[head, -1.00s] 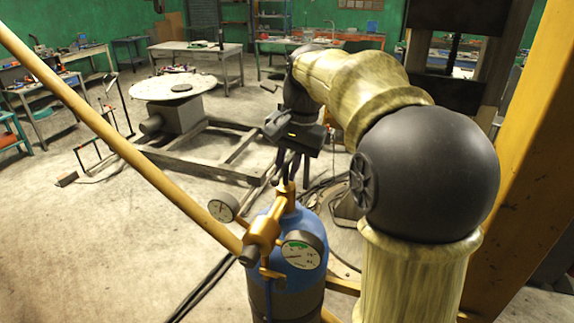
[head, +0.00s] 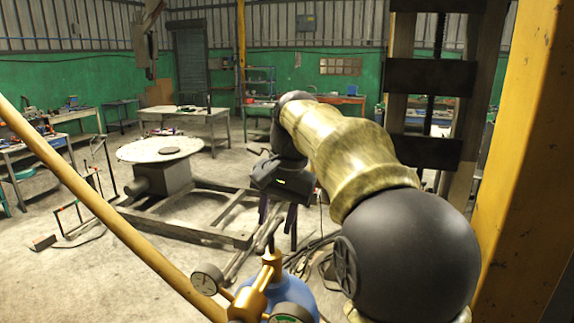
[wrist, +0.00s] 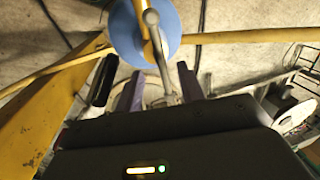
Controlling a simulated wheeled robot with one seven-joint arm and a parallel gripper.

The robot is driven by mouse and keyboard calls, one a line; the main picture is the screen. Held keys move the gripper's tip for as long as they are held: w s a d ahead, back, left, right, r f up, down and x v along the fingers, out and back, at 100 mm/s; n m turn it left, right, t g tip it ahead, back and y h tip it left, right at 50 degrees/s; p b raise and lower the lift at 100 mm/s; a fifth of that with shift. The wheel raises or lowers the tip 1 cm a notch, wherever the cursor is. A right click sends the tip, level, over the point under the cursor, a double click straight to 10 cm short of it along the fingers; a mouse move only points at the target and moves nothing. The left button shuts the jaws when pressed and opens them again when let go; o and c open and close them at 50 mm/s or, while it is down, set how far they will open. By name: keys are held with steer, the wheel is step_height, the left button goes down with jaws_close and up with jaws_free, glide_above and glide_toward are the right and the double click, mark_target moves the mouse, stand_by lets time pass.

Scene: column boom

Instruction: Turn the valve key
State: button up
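The blue gas cylinder (wrist: 126,38) has a brass valve (head: 271,264) on top. In the wrist view a grey valve key (wrist: 160,62) runs from the round knob over the cylinder down between the fingers of my gripper (wrist: 158,88). The two purple fingers stand apart on either side of the key, with visible gaps. In the head view my gripper (head: 277,222) points down just above and behind the valve. The key is hard to make out there. The cylinder (head: 300,293) is cut off by the bottom edge.
A round pressure gauge (head: 207,279) sticks out left of the valve; another (head: 290,314) is partly cut off. A yellow bar (head: 110,215) crosses at left, and a yellow post (head: 520,150) stands at right. A turntable (head: 160,149) stands behind on open floor.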

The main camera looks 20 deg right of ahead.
step_height(320, 180, up, 13)
steer(key=s+d+p, duration=0.1)
steer(key=d, duration=0.1)
steer(key=shift+s, duration=0.25)
steer(key=shift+f, duration=0.1)
